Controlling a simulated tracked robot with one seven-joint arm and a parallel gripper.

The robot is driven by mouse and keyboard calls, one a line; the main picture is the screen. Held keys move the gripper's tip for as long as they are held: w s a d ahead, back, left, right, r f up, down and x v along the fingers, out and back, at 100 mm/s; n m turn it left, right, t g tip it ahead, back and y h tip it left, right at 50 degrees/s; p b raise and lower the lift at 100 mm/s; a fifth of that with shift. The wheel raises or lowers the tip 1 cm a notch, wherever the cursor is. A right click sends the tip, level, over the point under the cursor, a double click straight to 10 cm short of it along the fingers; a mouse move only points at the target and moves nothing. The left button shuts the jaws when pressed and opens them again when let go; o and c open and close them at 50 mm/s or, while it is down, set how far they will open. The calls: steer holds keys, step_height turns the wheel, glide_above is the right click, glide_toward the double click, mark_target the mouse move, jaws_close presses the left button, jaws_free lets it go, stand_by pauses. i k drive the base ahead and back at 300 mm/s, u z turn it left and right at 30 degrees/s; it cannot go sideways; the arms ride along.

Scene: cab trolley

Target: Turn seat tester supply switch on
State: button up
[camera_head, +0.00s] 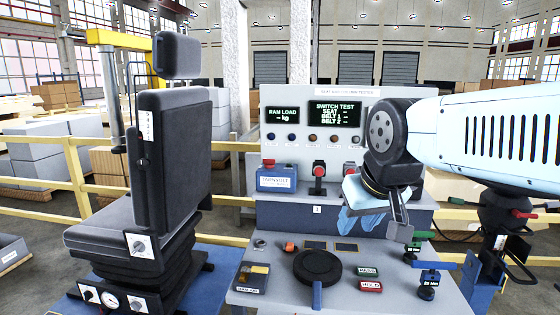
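The seat tester panel (300,100) stands behind the grey bench, with two lit displays. One reads RAM LOAD and the other reads SWITCH TEST, with dashes for values. A row of small round controls (313,137) runs below the displays. Below them are a blue box (276,180) with a red top and a red-capped control (319,169). Another red part shows beside my gripper. I cannot tell which control is the supply switch. My gripper (378,218) hangs in front of the panel's lower right, and my arm hides that part. Its finger opening is unclear, and I see nothing held.
A black seat (170,150) stands at left. The bench (262,303) holds a black disc (317,267), a small tray (252,278), PASS (367,271) and HOLD (370,286) blocks, and blue-black fixtures (428,282) at right. Yellow rails (75,180) run behind.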

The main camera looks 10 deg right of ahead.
mark_target(268, 163)
steer(key=u, duration=0.2)
steer(key=i, duration=0.85)
steer(key=z, duration=0.1)
